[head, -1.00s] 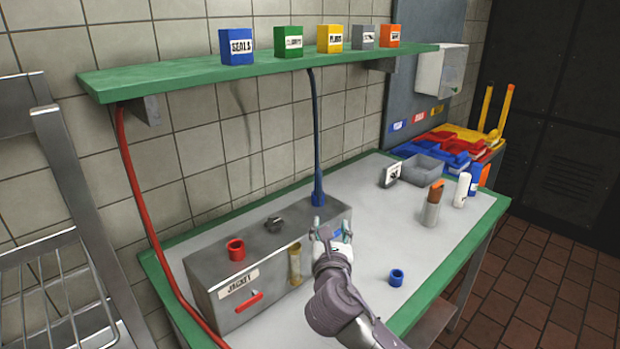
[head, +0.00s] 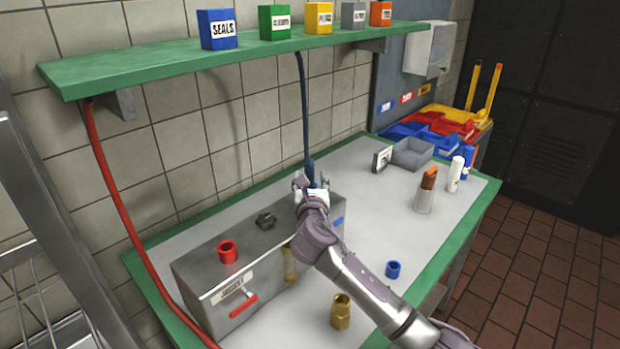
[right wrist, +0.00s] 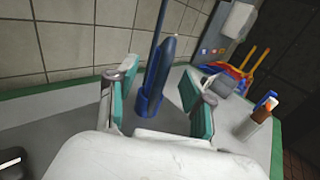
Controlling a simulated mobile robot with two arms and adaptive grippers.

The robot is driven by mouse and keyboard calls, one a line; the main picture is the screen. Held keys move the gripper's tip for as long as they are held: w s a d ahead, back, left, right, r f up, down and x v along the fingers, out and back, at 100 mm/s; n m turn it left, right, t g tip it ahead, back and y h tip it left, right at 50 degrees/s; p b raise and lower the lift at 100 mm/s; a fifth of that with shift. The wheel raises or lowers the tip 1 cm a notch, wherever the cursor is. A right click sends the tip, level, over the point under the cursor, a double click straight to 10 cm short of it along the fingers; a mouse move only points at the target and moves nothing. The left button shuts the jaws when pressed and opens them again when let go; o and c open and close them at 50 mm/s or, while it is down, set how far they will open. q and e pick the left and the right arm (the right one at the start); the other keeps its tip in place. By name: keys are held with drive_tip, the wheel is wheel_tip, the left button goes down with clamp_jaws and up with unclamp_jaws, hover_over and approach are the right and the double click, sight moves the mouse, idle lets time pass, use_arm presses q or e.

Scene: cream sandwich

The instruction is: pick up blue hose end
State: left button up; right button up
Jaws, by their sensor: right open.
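The blue hose (head: 302,100) hangs from the green shelf, and its thicker blue end (head: 310,168) is at the back of the grey box, partly behind my right gripper (head: 311,186) in the head view. In the right wrist view the blue hose end (right wrist: 150,97) stands nearly upright in the gap between the open teal-padded fingers of my right gripper (right wrist: 157,100). It looks nearer the left finger; I cannot tell whether it touches. My left gripper is not in view.
The grey box (head: 205,280) carries a red ring (head: 228,252) and a dark knob (head: 265,219). A red hose (head: 120,200) hangs at left. A blue ring (head: 393,269) and a brass fitting (head: 341,311) stand on the bench. A grey bin (head: 412,153) stands at the back right.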

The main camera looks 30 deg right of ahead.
sight(310, 171)
drive_tip(key=x, duration=0.4)
drive_tip(key=shift+r+p, duration=0.1)
drive_tip(key=shift+p, duration=0.25)
drive_tip(key=shift+w+d, duration=0.15)
drive_tip(key=shift+w, duration=0.05)
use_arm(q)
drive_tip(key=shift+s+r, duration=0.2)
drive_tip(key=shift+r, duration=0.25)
use_arm(e)
clamp_jaws()
